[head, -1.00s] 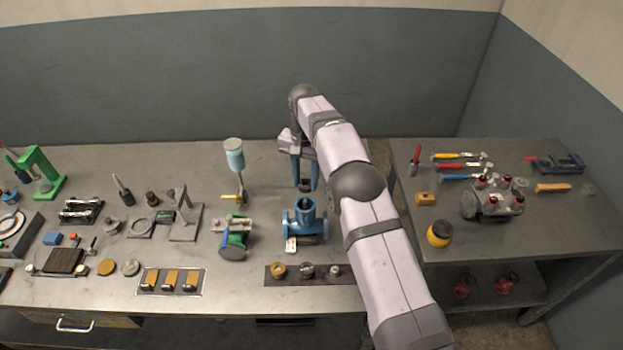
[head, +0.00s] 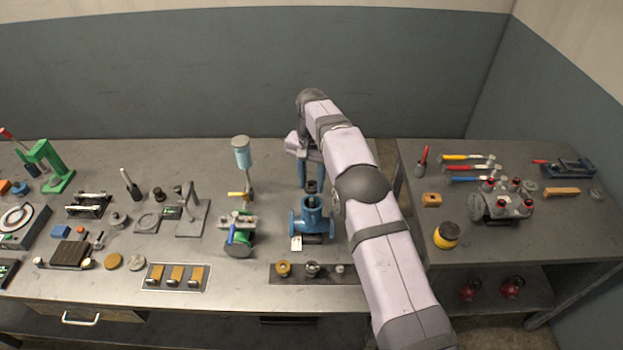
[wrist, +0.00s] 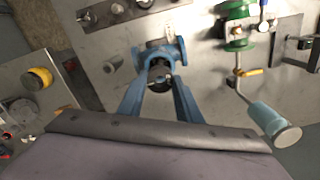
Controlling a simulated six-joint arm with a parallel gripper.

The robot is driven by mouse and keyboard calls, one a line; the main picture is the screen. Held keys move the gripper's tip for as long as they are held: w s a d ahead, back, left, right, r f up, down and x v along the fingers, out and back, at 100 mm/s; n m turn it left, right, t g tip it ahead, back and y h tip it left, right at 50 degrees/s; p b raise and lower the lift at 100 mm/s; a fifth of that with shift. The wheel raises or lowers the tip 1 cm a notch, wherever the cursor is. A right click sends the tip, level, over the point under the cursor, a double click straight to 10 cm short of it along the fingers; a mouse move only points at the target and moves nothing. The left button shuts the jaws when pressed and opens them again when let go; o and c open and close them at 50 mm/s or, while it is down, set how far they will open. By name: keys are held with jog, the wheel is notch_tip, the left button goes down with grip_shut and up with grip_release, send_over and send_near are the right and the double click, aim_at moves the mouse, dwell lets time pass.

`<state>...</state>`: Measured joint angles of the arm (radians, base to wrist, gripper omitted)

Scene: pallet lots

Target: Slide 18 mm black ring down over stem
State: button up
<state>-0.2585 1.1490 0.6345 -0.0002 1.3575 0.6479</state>
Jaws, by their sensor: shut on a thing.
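My gripper (head: 311,184) is shut on a small black ring (head: 311,187), just above and behind the open top of the blue valve body (head: 312,218) in the head view. In the wrist view my gripper's blue fingers (wrist: 159,84) converge on the dark ring (wrist: 160,71), which overlaps the blue valve body (wrist: 172,52) behind it. I cannot pick out the stem clearly; the ring and fingers cover that area. I cannot tell whether the ring touches the valve.
A strip with several small fittings (head: 300,280) lies in front of the valve. A yellow-black pot (head: 446,236) is on the right bench, across a gap.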

aim_at(312, 194)
jog(key=shift+f+b, duration=0.5)
jog(key=shift+f, duration=0.95)
jog(key=shift+p, duration=0.7)
dwell(0.8)
jog(key=shift+f+b, duration=0.75)
jog(key=shift+f, duration=0.6)
dwell(0.4)
jog(key=o, duration=1.5)
jog(key=shift+r, duration=0.1)
jog(key=shift+r+p, duration=1)
jog(key=shift+r, duration=2.45)
